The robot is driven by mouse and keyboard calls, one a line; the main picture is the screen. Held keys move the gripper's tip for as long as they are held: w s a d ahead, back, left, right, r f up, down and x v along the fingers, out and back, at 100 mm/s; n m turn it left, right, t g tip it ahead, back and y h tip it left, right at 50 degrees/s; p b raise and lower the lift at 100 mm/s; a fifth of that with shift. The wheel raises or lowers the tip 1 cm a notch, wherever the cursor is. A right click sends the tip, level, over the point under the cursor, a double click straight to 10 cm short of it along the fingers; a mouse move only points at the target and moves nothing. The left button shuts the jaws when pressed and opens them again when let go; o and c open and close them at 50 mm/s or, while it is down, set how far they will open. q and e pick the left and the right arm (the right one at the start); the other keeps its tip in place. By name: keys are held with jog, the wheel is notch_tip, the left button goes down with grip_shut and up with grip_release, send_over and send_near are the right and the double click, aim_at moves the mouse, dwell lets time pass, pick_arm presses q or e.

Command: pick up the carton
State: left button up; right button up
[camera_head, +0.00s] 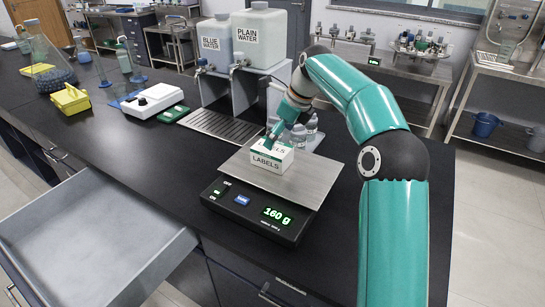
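The carton (267,162), a small white box with green trim marked "LABELS", sits on the metal plate of the scale (275,187). The scale's display reads 160 g. My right arm comes in from the right and bends down to the carton. My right gripper (273,138) is at the top and back of the carton, its teal finger overlapping the upper edge. The far finger is hidden, so I cannot tell whether it grips the carton. My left gripper is not in view.
Water tanks (262,37) stand behind a drip grille (213,129). Small clear bottles (298,137) stand close behind the carton. A white device (152,100) and a yellow box (70,100) are to the left. An open drawer (95,240) juts out at the front left.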

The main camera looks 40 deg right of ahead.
jog(key=x, duration=0.4)
jog(key=shift+a+f, duration=0.15)
jog(key=shift+a, duration=0.2)
jog(key=shift+w+f, duration=0.1)
jog(key=shift+f, duration=0.15)
jog(key=shift+f, duration=0.25)
jog(key=c, duration=1.4)
